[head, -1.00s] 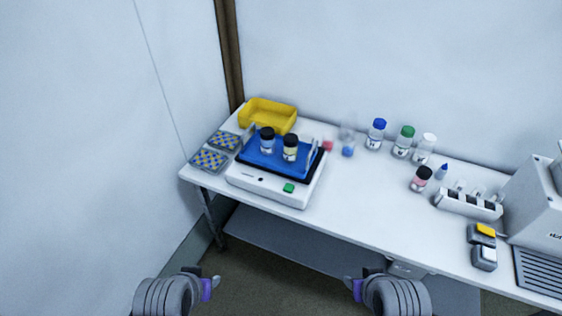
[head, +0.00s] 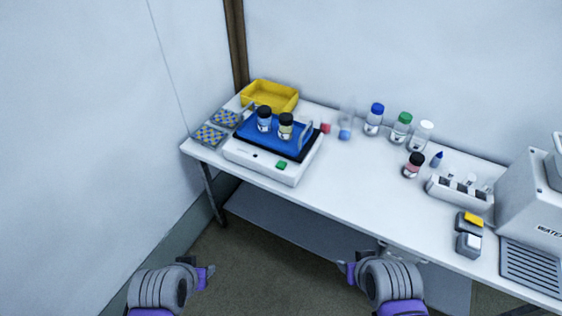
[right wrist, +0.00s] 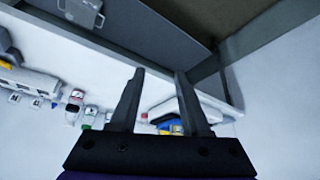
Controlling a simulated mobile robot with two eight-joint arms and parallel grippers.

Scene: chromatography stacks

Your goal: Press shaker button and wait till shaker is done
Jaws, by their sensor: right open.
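The shaker (head: 262,162) is a white box with a blue platform (head: 273,133) on the left part of the bench. Two dark-capped vials, one left (head: 264,118) and one right (head: 285,125), stand upright on the platform. The green button (head: 281,165) is on the shaker's front edge. My left gripper (head: 208,275) is low in the head view, away from the bench; its jaw opening is unclear. My right gripper (head: 345,272) is also short of the bench, apart from the shaker. In the right wrist view its fingers (right wrist: 160,74) are spread and empty.
A yellow bin (head: 270,96) sits behind the shaker, and patterned racks (head: 211,136) at its left. Blue-, green- and white-capped bottles (head: 401,128) stand at the back. A white vial rack (head: 458,193) and a grey machine (head: 530,205) are at right. The front middle is clear.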

